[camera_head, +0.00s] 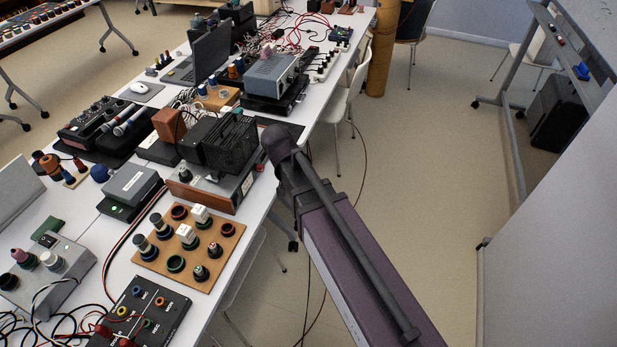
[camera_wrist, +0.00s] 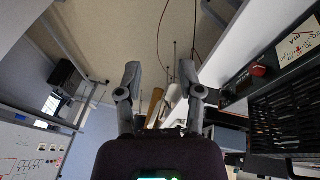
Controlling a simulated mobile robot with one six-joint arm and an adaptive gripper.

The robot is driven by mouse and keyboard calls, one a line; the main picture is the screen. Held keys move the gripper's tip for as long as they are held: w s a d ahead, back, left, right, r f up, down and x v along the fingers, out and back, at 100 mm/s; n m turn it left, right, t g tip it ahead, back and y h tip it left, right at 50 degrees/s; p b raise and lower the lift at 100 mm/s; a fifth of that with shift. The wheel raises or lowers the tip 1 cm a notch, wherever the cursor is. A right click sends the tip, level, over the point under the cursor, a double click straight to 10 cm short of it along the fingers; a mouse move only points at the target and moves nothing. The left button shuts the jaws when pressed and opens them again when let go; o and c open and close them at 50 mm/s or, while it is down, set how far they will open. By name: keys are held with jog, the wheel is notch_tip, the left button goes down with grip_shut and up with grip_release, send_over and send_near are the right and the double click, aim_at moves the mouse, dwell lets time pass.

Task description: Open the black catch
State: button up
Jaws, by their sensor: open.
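I cannot make out a black catch for certain in either view. A device with a wooden side and a pale front panel (camera_head: 247,184) stands at the right edge of the bench, with a black slatted box (camera_head: 222,143) on it. In the wrist view a dial meter (camera_wrist: 298,45), a red knob (camera_wrist: 259,70) and black slats (camera_wrist: 283,120) show at the right. My gripper (camera_wrist: 159,78) is open in the wrist view, with nothing between its fingertips. In the head view my arm reaches up to the bench edge beside the device, and my gripper is hidden.
The white bench (camera_head: 262,201) is crowded. A wooden board with several round pieces (camera_head: 220,262) lies in front of the device, and a grey unit (camera_head: 272,72) stands behind it. A white chair (camera_head: 347,108) stands beyond. The floor (camera_head: 420,165) to the right is open up to a whiteboard (camera_head: 560,230).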

jog(key=shift+s+d+f, duration=0.1)
jog(key=shift+s+d, duration=0.15)
jog(key=shift+d, duration=0.45)
jog(key=shift+s+d, duration=0.2)
jog(key=shift+d, duration=0.5)
jog(key=s+d+n+g+y, duration=0.1)
jog(key=s+d, duration=0.3)
jog(key=d, duration=0.3)
jog(key=s+d+n+g+y, duration=0.1)
jog(key=s+d+y, duration=0.1)
jog(key=d, duration=0.4)
jog(key=shift+s+d+f, duration=0.35)
jog(key=shift+s+f, duration=0.05)
jog(key=shift+s, duration=0.45)
jog(key=shift+w+a, duration=0.1)
dwell(2.8)
